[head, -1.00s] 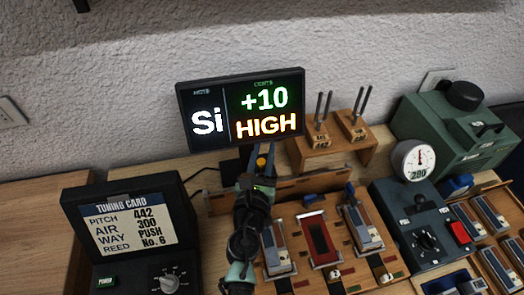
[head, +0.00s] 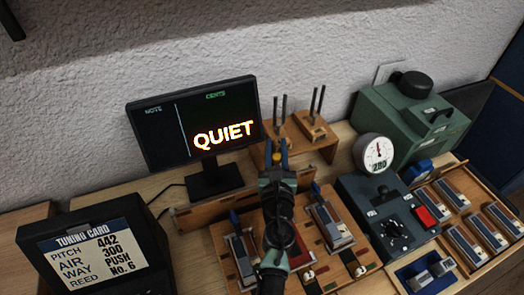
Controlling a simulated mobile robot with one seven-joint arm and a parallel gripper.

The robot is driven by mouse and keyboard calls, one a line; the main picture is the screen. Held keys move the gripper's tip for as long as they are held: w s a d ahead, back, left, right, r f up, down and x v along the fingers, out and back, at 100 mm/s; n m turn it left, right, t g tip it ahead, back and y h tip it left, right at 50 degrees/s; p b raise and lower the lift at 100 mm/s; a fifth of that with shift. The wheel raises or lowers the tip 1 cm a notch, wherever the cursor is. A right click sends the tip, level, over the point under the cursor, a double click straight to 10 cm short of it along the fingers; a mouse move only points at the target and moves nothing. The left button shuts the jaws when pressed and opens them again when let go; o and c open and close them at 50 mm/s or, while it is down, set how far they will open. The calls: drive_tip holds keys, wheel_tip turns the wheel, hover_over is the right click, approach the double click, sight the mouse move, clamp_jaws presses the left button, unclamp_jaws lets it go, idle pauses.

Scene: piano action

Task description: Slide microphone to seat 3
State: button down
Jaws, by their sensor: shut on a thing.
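My gripper (head: 278,163) is at the back of the reed bench (head: 222,238), in front of the wooden stand with the forks. It is shut on what appears to be the microphone, a small dark piece mostly hidden by the gripper and arm. My arm covers the middle seat. The left seat (head: 240,254) holds a reed block and has a blue lever behind it. Seat numbers cannot be read.
The monitor (head: 192,122) reads QUIET. The tuning card (head: 97,248) stands at the lower left. The fork stand (head: 318,133), dial gauge (head: 375,153), green machine (head: 410,125) and blue control box (head: 385,220) are to the right. A tray of reed blocks lies farther right.

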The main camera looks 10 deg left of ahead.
drive_tip(key=w+d, duration=0.1)
drive_tip(key=d, duration=0.1)
drive_tip(key=w+d, duration=0.2)
drive_tip(key=w+d+b, duration=0.1)
drive_tip(key=d, duration=0.2)
drive_tip(key=shift+w, duration=0.25)
drive_tip(key=c, duration=0.7)
unclamp_jaws()
drive_tip(key=shift+w, duration=0.1)
drive_tip(key=shift+o, duration=0.2)
drive_tip(key=p+v, duration=0.1)
drive_tip(key=v, duration=1.2)
